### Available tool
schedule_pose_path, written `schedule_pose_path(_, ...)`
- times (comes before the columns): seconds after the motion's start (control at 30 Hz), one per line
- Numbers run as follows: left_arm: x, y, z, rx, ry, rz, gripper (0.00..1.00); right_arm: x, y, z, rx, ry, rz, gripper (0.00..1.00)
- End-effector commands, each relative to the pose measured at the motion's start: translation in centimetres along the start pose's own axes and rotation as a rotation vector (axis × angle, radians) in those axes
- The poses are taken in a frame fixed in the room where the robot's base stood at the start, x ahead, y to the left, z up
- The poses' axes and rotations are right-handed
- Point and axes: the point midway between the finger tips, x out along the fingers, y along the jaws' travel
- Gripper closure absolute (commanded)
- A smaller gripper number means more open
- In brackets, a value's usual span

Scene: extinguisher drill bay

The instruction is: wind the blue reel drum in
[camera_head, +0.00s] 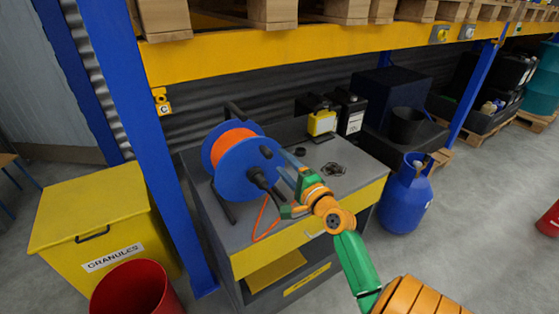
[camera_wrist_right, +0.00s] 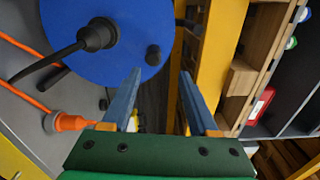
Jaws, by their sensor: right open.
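The blue reel drum (camera_head: 240,172) stands on the grey bench, with orange cable (camera_head: 228,146) wound between its discs. It fills the upper left of the right wrist view (camera_wrist_right: 120,62). A small black knob (camera_wrist_right: 153,55) sticks out near the disc's edge. A thick black plug with a lead (camera_wrist_right: 98,36) sits nearer the disc's middle. My right gripper (camera_head: 284,168) is open and empty, close in front of the disc. In the right wrist view the knob lies just beyond its fingertips (camera_wrist_right: 160,84), apart from them. My left gripper is not in view.
Loose orange cable (camera_head: 262,218) runs down onto the bench (camera_head: 353,184), ending in an orange connector (camera_wrist_right: 66,122). A yellow-black box (camera_head: 321,122) stands behind. A blue gas cylinder (camera_head: 406,200) is at right, a yellow granules bin (camera_head: 95,215) at left. A yellow shelf beam (camera_head: 270,45) crosses above.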

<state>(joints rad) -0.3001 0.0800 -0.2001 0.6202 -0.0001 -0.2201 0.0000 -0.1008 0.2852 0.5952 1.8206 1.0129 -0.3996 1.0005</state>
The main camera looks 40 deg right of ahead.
Motion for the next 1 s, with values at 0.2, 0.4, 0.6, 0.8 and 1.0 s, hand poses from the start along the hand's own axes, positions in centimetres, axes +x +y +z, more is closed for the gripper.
schedule_pose_path(0.2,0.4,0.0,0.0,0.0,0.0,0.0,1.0,0.1,0.2,0.0,-0.034,-0.003,0.001,0.4)
schedule_pose_path(0.4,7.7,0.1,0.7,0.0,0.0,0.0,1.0,0.9,2.0,0.5,-1.248,-0.038,-0.001,0.4)
schedule_pose_path(0.6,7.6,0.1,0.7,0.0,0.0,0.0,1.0,2.4,0.2,0.7,-1.677,-0.009,-0.006,0.4)
schedule_pose_path(0.8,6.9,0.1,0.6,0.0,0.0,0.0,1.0,6.0,0.0,0.8,-1.67,-0.008,-0.005,0.4)
schedule_pose_path(1.0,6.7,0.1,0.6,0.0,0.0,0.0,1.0,7.8,0.2,0.8,-1.667,-0.01,-0.006,0.4)
